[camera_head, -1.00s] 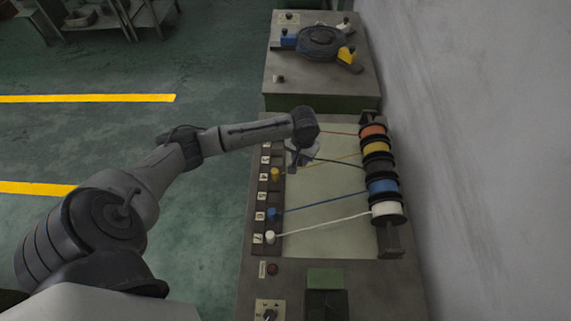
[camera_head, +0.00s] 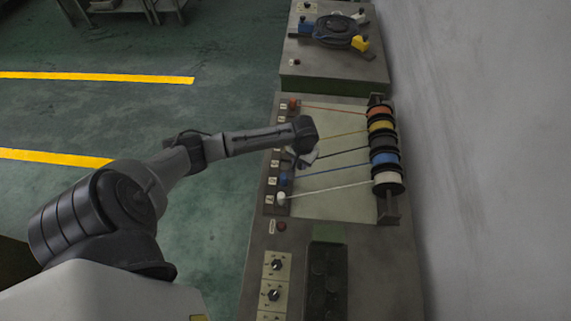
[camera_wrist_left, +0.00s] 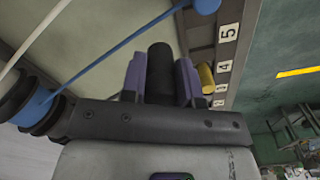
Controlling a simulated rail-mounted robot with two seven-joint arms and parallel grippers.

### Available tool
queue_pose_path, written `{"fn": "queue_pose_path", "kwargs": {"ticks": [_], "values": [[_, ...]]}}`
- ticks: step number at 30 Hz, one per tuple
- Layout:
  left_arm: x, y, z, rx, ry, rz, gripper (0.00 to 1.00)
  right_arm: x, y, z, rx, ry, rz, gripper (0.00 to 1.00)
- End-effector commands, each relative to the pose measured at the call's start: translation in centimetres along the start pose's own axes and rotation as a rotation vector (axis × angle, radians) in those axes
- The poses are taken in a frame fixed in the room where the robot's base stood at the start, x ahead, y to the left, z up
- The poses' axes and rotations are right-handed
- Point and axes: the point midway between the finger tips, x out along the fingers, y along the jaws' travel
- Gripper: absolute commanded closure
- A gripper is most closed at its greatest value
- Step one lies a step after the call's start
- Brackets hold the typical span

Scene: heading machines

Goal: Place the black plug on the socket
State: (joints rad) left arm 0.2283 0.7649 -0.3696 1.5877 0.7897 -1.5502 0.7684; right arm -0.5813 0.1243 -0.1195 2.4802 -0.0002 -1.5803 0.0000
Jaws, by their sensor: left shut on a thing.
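My left gripper (camera_head: 303,158) is over the wire panel, just right of the socket strip. In the left wrist view its purple fingers (camera_wrist_left: 160,78) are shut on the black plug (camera_wrist_left: 160,62), a dark cylinder. In the head view the plug is mostly hidden by the gripper. A black wire runs from there to the black spool (camera_head: 385,148). The dark socket strip (camera_wrist_left: 200,45) with number labels 5 and 4 lies beside the plug, apart from it. The socket under the plug is hidden. My right gripper is out of view.
On the strip stand the orange plug (camera_head: 293,103), blue plug (camera_head: 284,180) and white plug (camera_head: 281,197). The yellow plug (camera_wrist_left: 206,76) shows close beside the fingers in the wrist view. Wires cross the pale panel (camera_head: 335,205) to the spools. A wall rises on the right.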

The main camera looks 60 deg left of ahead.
Motion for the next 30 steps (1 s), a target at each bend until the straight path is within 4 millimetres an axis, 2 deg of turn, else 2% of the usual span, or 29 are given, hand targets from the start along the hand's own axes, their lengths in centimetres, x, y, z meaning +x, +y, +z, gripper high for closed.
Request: {"fn": "queue_pose_path", "kwargs": {"ticks": [1, 6, 12, 18, 24, 30], "values": [[0.7, -1.2, -0.2, -0.004, -0.002, -0.004, 0.96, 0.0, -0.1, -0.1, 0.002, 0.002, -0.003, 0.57], [2.6, -4.3, -0.9, -0.003, -0.001, -0.001, 0.96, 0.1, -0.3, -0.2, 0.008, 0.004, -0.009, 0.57], [4.0, -6.6, -1.4, -0.001, 0.000, 0.001, 0.96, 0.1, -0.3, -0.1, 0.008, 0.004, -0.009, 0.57], [4.6, -7.2, -1.5, -0.001, 0.000, 0.001, 0.96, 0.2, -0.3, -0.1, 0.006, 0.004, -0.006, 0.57], [7.2, -7.2, -1.5, -0.001, -0.001, 0.002, 0.96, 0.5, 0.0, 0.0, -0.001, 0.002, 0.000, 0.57], [8.4, -7.2, -1.5, 0.000, 0.001, 0.001, 0.96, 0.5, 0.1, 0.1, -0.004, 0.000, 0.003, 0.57]]}}
